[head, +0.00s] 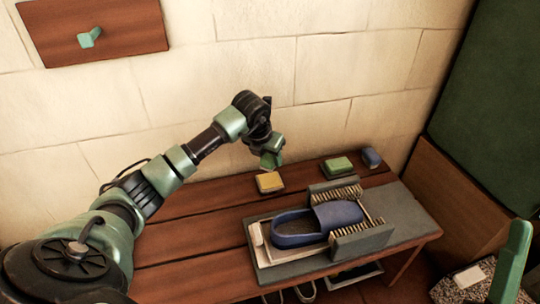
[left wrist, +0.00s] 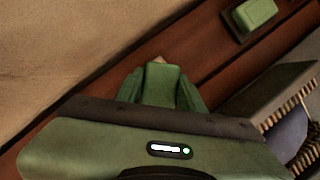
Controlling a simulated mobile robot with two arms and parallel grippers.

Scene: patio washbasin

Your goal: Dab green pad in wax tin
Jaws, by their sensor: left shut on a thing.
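My left gripper (head: 268,158) reaches in over the back of the wooden table, pointing down. It is shut on a green piece (left wrist: 160,84) that looks like the green pad; the fingers hide its sides. A small yellow block or tin (head: 269,182), perhaps the wax tin, sits on the table just below the gripper. The held piece is apart from it in the head view. In the left wrist view, a small tan patch shows just past the held piece, mostly hidden. My right gripper is not in view.
Another green block on a dark base (head: 338,165) and a blue block (head: 371,158) stand to the right at the back. A blue clog (head: 318,224) lies between two brushes on a grey mat (head: 410,212). The table's left part is bare. The stone wall (head: 330,80) is close behind.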

